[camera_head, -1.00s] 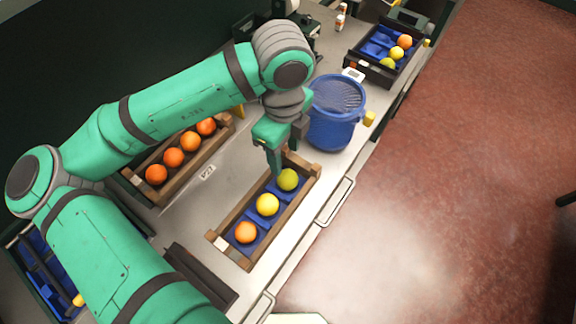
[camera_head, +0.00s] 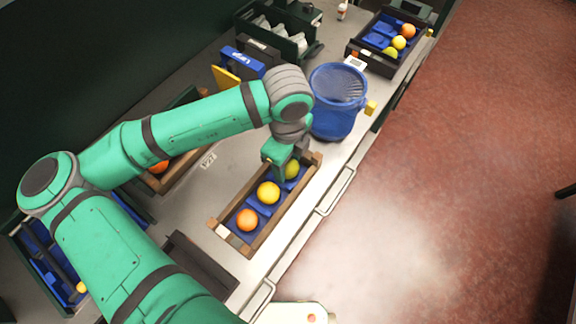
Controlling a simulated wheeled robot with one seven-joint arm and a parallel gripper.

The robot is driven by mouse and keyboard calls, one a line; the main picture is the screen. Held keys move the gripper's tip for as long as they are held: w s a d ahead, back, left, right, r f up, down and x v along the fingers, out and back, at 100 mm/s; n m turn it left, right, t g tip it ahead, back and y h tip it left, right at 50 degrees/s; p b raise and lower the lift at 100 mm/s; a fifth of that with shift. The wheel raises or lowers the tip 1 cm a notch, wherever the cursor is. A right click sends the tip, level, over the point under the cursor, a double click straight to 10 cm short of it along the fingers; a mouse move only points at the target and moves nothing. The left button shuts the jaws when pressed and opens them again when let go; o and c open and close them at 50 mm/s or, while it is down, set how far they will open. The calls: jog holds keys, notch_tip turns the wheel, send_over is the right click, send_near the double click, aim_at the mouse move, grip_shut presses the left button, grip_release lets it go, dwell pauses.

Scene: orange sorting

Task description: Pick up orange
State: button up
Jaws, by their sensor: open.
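A wooden tray (camera_head: 214,224) with a blue lining stands in the middle of the bench. It holds an orange fruit (camera_head: 247,220) at its near end, a yellow fruit (camera_head: 268,192) in the middle and a yellow-green fruit (camera_head: 292,170) at its far end. My gripper (camera_head: 281,174) points down at the far end of the tray, beside the yellow-green fruit and partly covering it. Its fingers are seen from behind, and nothing shows held in them. A second wooden tray (camera_head: 186,170) lies behind my arm, with an orange fruit (camera_head: 159,166) showing at its near end.
A blue bucket (camera_head: 333,122) stands just past the tray. A dark crate (camera_head: 366,60) with several fruits is at the far right, and a dark green bin (camera_head: 310,45) is at the back. A dark block (camera_head: 195,262) lies at the near side. The red floor on the right is clear.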

jog(key=c, duration=0.7)
jog(key=shift+d, duration=0.1)
jog(key=shift+r, duration=0.15)
